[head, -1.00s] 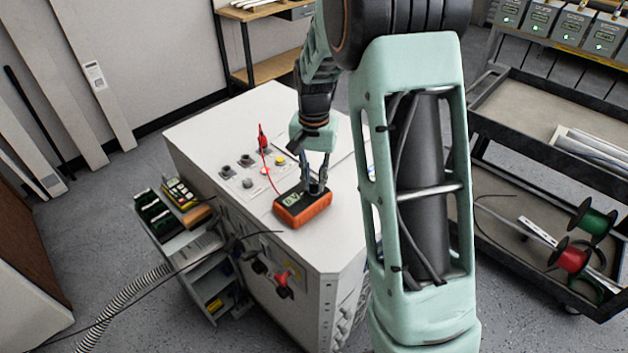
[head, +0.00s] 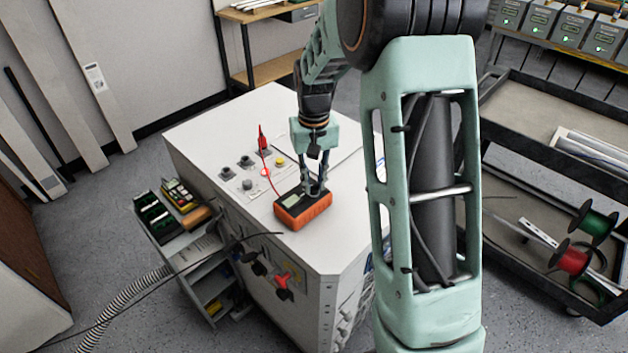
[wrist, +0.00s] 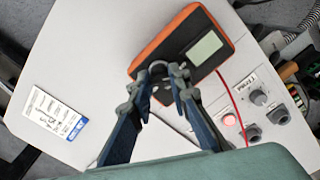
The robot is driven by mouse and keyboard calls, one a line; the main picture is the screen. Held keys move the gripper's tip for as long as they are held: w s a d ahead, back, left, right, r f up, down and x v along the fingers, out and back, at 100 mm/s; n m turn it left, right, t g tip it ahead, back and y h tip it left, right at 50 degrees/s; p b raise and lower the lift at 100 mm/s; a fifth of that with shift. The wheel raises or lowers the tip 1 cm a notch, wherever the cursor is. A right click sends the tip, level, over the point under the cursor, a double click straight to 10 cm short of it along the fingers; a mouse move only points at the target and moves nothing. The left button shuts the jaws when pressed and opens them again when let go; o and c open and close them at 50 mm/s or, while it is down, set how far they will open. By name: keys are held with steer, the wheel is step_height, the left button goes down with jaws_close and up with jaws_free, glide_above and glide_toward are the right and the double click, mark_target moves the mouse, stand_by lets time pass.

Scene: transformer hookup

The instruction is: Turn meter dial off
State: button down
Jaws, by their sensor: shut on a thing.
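The orange and black meter (head: 302,212) lies on the white top of the transformer cabinet (head: 215,130). In the wrist view the meter (wrist: 150,58) shows its pale grey screen (wrist: 204,48), which looks blank. Its round dial (wrist: 158,69) sits between my fingertips and is partly hidden by them. In the wrist view my gripper (wrist: 170,72) is shut on the dial, one finger on each side. I cannot read the dial's setting.
A red lead (head: 264,168) runs from the meter towards a red probe (head: 262,138) at the cabinet's panel. Dark knobs (head: 227,173) stand beside it. A side shelf (head: 180,235) holds a yellow device. A dark cart (head: 540,130) stands at the right.

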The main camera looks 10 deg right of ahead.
mark_target(314, 185)
steer(key=c, duration=1.8)
jaws_free()
step_height(314, 185, up, 12)
